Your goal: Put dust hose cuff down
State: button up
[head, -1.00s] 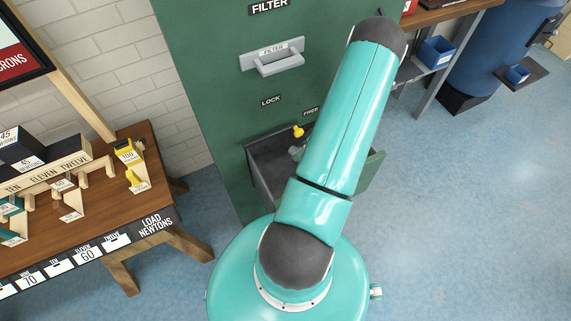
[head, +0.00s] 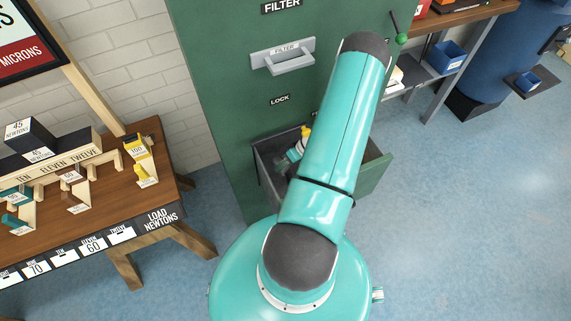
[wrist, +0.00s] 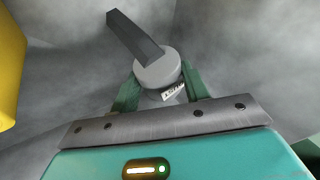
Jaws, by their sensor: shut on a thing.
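In the wrist view a light grey round cuff (wrist: 157,72) with a small printed label sits between the green fingers of my gripper (wrist: 160,88). The gripper is shut on it. A dark grey flat bar (wrist: 134,36) stretches away from the cuff's far side; I cannot tell whether it is joined to it.
A yellow object (head: 305,133) is in the drawer; a yellow surface (wrist: 10,65) is close at left in the wrist view. Grey walls surround the gripper. A wooden test bench (head: 150,205) stands left; a blue bin (head: 445,57) is on a shelf right. Floor at right is clear.

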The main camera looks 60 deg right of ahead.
jog(key=shift+f, duration=0.25)
jog(key=shift+f, duration=0.3)
jog(key=o, duration=1.1)
jog(key=shift+r, duration=0.25)
jog(key=v, duration=0.8)
jog(key=shift+r, duration=0.15)
